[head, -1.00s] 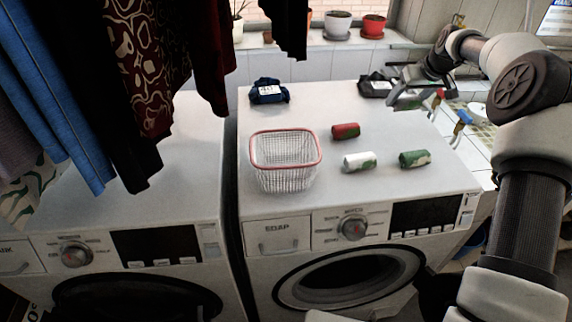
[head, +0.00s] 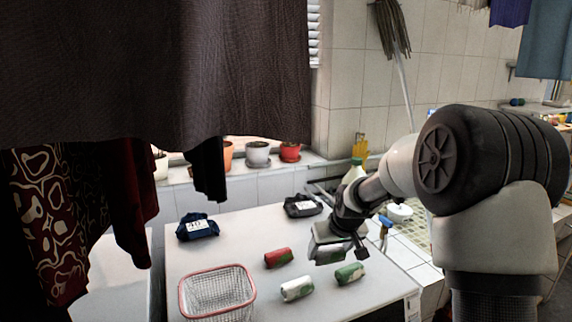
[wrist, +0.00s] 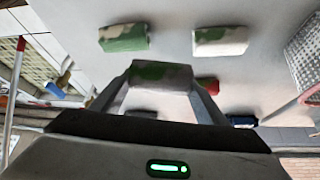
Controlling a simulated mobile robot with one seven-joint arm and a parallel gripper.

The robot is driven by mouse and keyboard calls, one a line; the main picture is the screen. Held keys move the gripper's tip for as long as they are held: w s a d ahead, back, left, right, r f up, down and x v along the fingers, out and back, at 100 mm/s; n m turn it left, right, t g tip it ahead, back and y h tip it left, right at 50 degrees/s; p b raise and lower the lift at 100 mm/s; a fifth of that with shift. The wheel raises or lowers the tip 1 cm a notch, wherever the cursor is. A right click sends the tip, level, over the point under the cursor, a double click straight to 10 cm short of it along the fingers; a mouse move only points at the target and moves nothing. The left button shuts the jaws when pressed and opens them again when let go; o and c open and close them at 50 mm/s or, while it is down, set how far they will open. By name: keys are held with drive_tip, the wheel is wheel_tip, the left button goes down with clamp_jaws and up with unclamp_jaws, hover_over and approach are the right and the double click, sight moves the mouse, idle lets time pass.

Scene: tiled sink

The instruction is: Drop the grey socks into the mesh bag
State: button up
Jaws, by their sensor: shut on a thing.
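My gripper (head: 336,240) is shut on the grey socks (wrist: 160,74), a rolled bundle with green patches. The roll lies across between the two fingers in the wrist view. In the head view the gripper is over the right part of the machine top, and the held roll is partly hidden under it. The mesh bag (head: 220,289), an open white mesh basket with a red rim, stands at the front left of the machine top, apart from the gripper. Its edge shows at the right of the wrist view (wrist: 303,52).
A red roll (head: 278,258), a white-green roll (head: 297,288) and a green-white roll (head: 350,273) lie between basket and gripper or near it. A navy bundle (head: 197,226) and a dark bundle (head: 303,206) lie behind. Dark hanging clothes (head: 150,70) fill the upper left.

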drive_tip(key=s+d+f+m+h, duration=0.1)
drive_tip(key=s+d+f+m, duration=0.1)
drive_tip(key=s, duration=1.3)
drive_tip(key=shift+d, duration=0.2)
